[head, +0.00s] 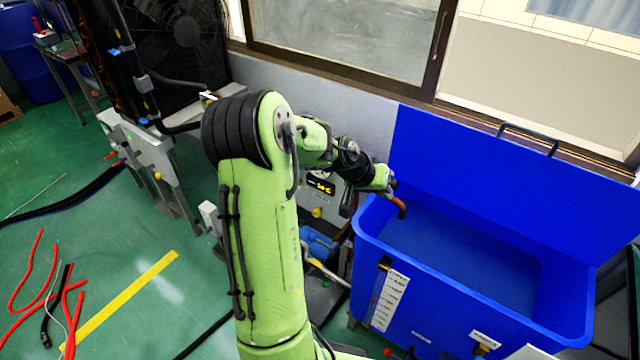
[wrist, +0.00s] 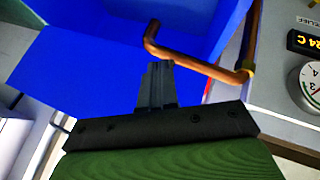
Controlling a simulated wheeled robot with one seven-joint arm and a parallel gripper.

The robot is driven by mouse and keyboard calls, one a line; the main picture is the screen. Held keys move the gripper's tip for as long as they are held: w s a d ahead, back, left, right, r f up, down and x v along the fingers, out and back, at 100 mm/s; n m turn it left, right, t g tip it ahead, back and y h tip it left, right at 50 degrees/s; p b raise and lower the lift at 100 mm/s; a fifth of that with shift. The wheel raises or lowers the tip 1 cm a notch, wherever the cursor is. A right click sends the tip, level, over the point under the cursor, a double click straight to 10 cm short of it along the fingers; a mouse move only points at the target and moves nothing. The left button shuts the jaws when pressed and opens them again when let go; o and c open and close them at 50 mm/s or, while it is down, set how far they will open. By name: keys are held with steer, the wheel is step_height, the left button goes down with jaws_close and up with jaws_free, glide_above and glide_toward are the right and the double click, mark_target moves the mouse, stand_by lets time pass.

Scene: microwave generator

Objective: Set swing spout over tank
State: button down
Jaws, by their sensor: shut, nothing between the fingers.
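The swing spout is a copper pipe with a bent end (head: 401,208). In the head view that end shows just inside the left rim of the blue tank (head: 450,285); my arm hides the rest. In the wrist view the spout (wrist: 195,62) runs from a fitting at the right, and its bent end lies against the blue tank (wrist: 90,60) behind it. My gripper (head: 391,184) is beside the spout near the tank's back left corner. In the wrist view my gripper (wrist: 157,72) is shut and empty, its tips close to the pipe; I cannot tell if they touch.
The tank's blue lid (head: 500,165) stands open at the back. A grey unit with a display (head: 321,186) is left of the tank, and a round gauge (wrist: 312,84) shows in the wrist view. Red hoses (head: 45,280) lie on the green floor at the left.

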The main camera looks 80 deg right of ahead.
steer(key=shift+s+d+b, duration=0.35)
steer(key=shift+s+d, duration=0.35)
steer(key=shift+s, duration=0.1)
steer(key=shift+d+r, duration=0.1)
steer(key=shift+r, duration=0.1)
steer(key=shift+f, duration=0.1)
